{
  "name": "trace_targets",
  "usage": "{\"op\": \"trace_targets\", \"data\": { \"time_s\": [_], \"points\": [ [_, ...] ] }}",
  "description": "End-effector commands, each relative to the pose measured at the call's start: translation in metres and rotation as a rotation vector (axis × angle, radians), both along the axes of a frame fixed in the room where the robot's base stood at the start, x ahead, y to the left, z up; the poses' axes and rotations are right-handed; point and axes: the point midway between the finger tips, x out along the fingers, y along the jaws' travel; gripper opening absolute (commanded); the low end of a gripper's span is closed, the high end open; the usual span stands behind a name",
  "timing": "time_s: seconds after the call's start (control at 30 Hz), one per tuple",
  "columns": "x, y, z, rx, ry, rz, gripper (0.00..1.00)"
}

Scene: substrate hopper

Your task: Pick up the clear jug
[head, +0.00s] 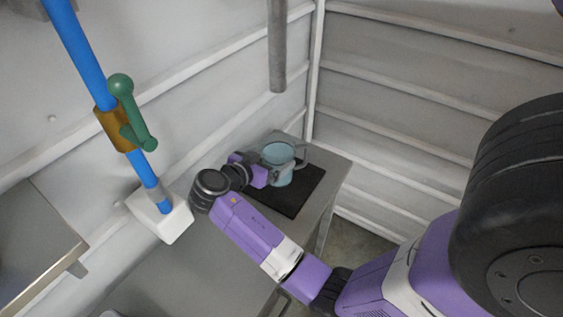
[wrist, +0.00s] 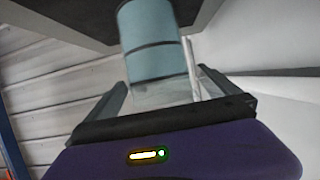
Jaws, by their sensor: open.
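The clear jug (head: 279,166) is a bluish see-through jug with a handle on its right side, standing upright on a black mat (head: 289,200) on the grey table. It also shows in the wrist view (wrist: 151,40), between the two fingers of my gripper (wrist: 163,92). My gripper (head: 262,174) is open, right at the left side of the jug in the head view. The jug's handle shows as a pale upright bar on its right in the wrist view. I cannot tell whether the fingers touch the jug.
A blue pipe (head: 72,42) with a green-handled valve (head: 138,120) runs down to a white box (head: 165,222) left of my arm. A grey pipe (head: 277,45) hangs above the jug area. Ribbed walls meet behind the table (head: 338,168). Another metal surface (head: 35,245) is at far left.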

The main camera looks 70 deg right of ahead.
Motion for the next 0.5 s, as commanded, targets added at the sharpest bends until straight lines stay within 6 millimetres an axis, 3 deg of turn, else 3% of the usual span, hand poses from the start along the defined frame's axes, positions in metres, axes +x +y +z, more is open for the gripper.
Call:
{"op": "trace_targets", "data": {
  "time_s": [0.3, 0.5],
  "points": [
    [-0.013, -0.039, -0.010, 0.001, 0.001, -0.001, 1.00],
    [-0.013, -0.044, -0.014, 0.001, 0.001, 0.003, 1.00]
  ]
}}
